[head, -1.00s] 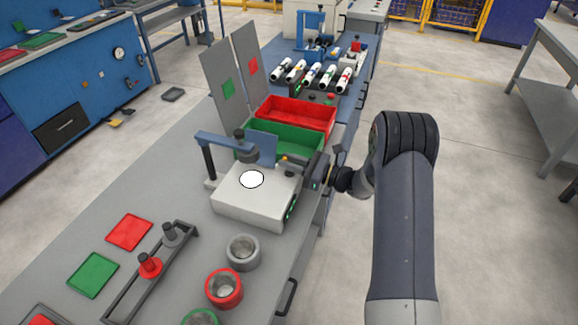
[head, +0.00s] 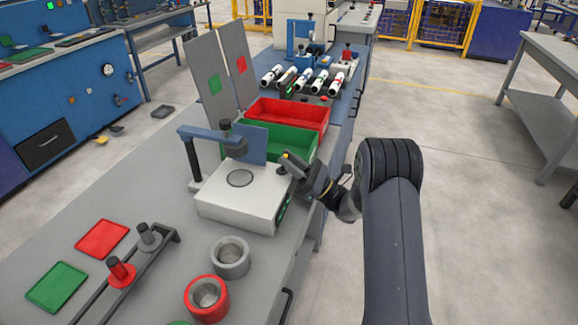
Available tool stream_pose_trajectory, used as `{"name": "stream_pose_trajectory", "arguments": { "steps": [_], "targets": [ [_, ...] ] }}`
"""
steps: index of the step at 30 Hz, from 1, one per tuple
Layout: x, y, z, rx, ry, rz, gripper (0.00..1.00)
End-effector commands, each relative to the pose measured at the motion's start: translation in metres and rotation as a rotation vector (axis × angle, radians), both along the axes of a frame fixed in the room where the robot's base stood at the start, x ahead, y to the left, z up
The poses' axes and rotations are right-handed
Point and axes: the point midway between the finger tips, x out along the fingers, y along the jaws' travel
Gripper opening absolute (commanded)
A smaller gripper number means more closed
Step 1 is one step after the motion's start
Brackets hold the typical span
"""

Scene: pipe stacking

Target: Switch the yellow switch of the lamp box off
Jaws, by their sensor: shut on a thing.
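The white lamp box (head: 245,205) stands on the grey bench, with a round lamp window (head: 239,178) on its top that is dark grey now. My gripper (head: 294,163) is at the box's far right corner, tilted, with its jaws shut. A small yellowish bit of the yellow switch (head: 288,155) shows at the jaw tips; the rest of the switch is hidden by the jaws. A black round knob (head: 281,169) sits on the box just left of the gripper.
A blue arm on a black post (head: 207,133) reaches over the box. Green (head: 285,140) and red (head: 293,112) bins stand behind it. Grey (head: 230,258) and red (head: 206,298) rings and a peg rack (head: 121,275) are in front.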

Motion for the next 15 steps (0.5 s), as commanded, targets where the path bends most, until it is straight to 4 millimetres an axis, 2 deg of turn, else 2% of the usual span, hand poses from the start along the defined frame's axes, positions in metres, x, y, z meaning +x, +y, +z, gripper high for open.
{"name": "stream_pose_trajectory", "arguments": {
  "steps": [13,14,15],
  "targets": [
    [-0.0001,-0.0005,-0.0006,0.011,-0.002,0.000,0.00],
    [-0.0001,-0.0005,-0.0006,0.011,-0.002,0.000,0.21],
    [-0.0001,-0.0005,-0.0006,0.011,-0.002,0.000,0.24]
  ]
}}
